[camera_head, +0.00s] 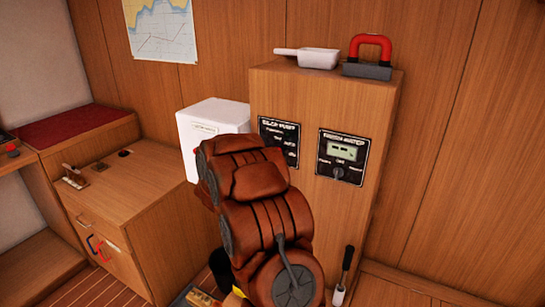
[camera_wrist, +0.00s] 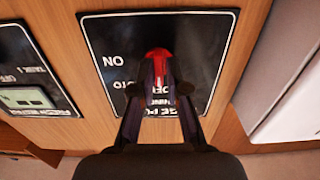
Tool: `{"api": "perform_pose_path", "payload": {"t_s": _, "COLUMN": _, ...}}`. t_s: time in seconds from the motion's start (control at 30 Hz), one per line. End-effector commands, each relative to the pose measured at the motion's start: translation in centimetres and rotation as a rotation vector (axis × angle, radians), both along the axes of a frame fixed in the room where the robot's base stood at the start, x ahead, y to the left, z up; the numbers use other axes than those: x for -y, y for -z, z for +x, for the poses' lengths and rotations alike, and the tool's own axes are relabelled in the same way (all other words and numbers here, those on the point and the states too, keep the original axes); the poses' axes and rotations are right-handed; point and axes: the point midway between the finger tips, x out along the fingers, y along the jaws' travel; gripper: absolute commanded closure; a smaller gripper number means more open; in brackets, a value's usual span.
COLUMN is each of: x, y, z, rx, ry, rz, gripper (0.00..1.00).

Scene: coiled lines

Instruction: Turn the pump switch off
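The black bilge pump panel (camera_head: 279,135) is on the front of the wooden cabinet, partly hidden behind my arm in the head view. In the wrist view the pump panel (camera_wrist: 205,45) fills the middle, turned over, with an "ON" label at its upper left. The red switch lever (camera_wrist: 158,54) stands out from the panel. My gripper (camera_wrist: 160,85) is right at the lever, its two fingers closing in toward it from below in the picture. Whether they touch or grip it cannot be told. The gripper is hidden behind my arm in the head view.
A second black panel (camera_head: 343,157) with a display and knob sits to the right. A white scoop (camera_head: 307,57) and a red-handled block (camera_head: 369,58) lie on top of the cabinet (camera_head: 325,95). A white box (camera_head: 210,125) stands to the left.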

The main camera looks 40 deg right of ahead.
Motion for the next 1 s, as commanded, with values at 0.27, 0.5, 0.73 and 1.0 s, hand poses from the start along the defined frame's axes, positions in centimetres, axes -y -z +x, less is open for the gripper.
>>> {"api": "perform_pose_path", "payload": {"t_s": 0.27, "x": 0.1, "y": 0.0, "z": -0.1, "rx": 0.001, "ry": 0.002, "rz": 0.001, "gripper": 0.65}}
{"api": "perform_pose_path", "payload": {"t_s": 0.5, "x": -0.1, "y": 0.0, "z": -0.1, "rx": 0.002, "ry": 0.002, "rz": 0.002, "gripper": 0.65}}
{"api": "perform_pose_path", "payload": {"t_s": 0.73, "x": -2.6, "y": 0.0, "z": -0.7, "rx": 0.000, "ry": -0.002, "rz": 0.003, "gripper": 0.65}}
{"api": "perform_pose_path", "payload": {"t_s": 1.0, "x": -7.0, "y": 0.0, "z": -2.0, "rx": 0.001, "ry": -0.003, "rz": 0.003, "gripper": 0.65}}
